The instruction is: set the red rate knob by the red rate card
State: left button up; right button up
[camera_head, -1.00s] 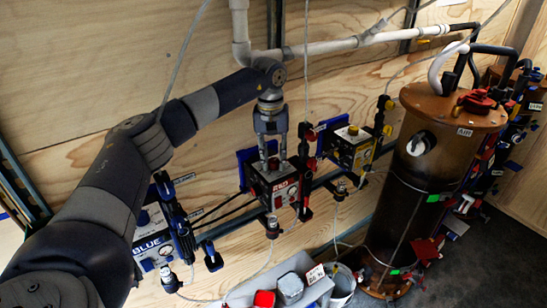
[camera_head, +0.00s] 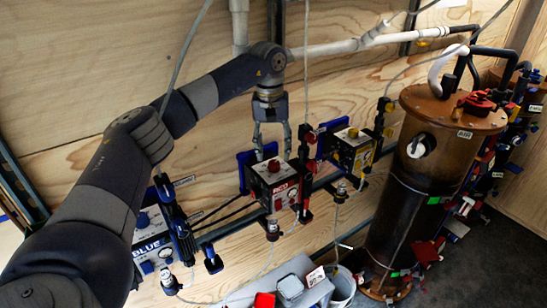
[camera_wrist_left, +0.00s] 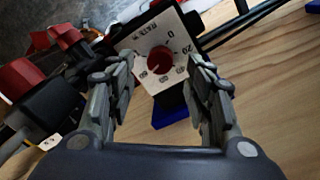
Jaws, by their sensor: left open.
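The red rate knob (camera_head: 273,166) sits on top of the box labelled RED (camera_head: 283,192). In the left wrist view the knob (camera_wrist_left: 160,60) stands on a white dial plate (camera_wrist_left: 176,38) marked RATE %, with 0 and 20 readable and further numbers round it. A pale mark shows on the knob, too small to read surely. My left gripper (camera_head: 272,156) is open above the knob, its fingers spread to either side and apart from it. A small white card with red print (camera_head: 316,276), possibly the red rate card, is low in the head view; its value is not legible.
The blue box (camera_head: 150,247) is left and the yellow box (camera_head: 352,150) right on the same rail. A brown tank (camera_head: 415,170) stands further right. Hoses and cables run around the boxes.

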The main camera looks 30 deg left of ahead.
aim_at(272, 162)
pick_arm(q)
jog(key=shift+a+r, duration=0.1)
jog(key=shift+r, duration=1.75)
jog(key=shift+s+f, duration=0.1)
jog(key=shift+s, duration=0.05)
